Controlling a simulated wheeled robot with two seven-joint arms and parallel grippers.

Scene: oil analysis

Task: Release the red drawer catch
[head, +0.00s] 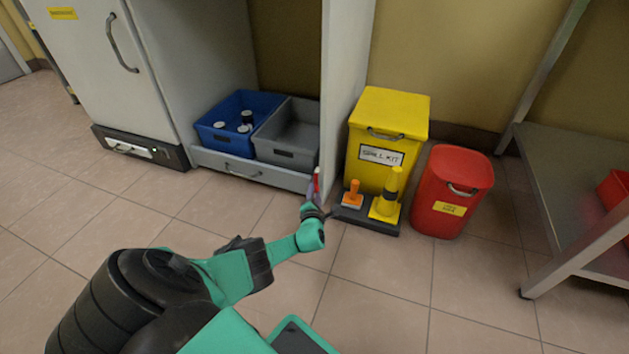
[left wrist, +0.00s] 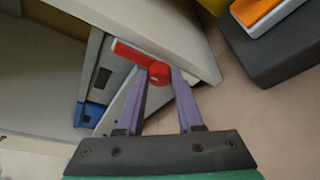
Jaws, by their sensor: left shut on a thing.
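The red drawer catch (head: 317,180) is at the right end of the low grey drawer (head: 240,168), by the cabinet's side panel. In the left wrist view the catch (left wrist: 158,73) is a red lever with a round hub, its arm pointing to the upper left. My left gripper (head: 313,196) reaches it from the front. In the left wrist view its two purple fingers (left wrist: 160,88) are shut on the catch at the hub. My right gripper is not in view.
On the drawer stand a blue bin (head: 225,135) holding several small containers and a grey bin (head: 290,145). Right of the panel are a yellow spill kit box (head: 385,120), a dark base (head: 362,217) with orange and yellow items, and a red bin (head: 450,205). Floor in front is clear.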

